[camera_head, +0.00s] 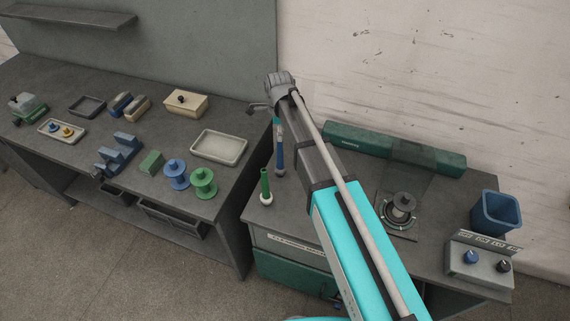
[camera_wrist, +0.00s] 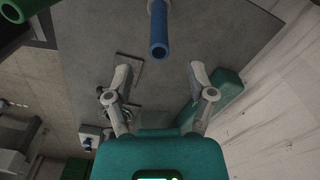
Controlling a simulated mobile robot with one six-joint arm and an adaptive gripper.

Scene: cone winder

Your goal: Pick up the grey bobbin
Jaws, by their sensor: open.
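The grey bobbin (camera_head: 402,202) stands upright in a ring on a square plate on the right-hand bench, to the right of my arm in the head view. I cannot clearly make it out in the wrist view, where my left finger covers part of that plate. My gripper (camera_wrist: 161,78) is open, with nothing between its fingers. In the head view it is up at the far left corner of this bench, well away from the bobbin and partly hidden by my own wrist.
A blue post (camera_wrist: 159,35) and a green post (camera_head: 265,184) stand at the bench's left end, near my gripper. Behind the bobbin is a long green housing (camera_head: 435,157); to its right are a blue bin (camera_head: 496,213) and control box (camera_head: 480,265). Left workbench (camera_head: 75,80) holds spools and trays.

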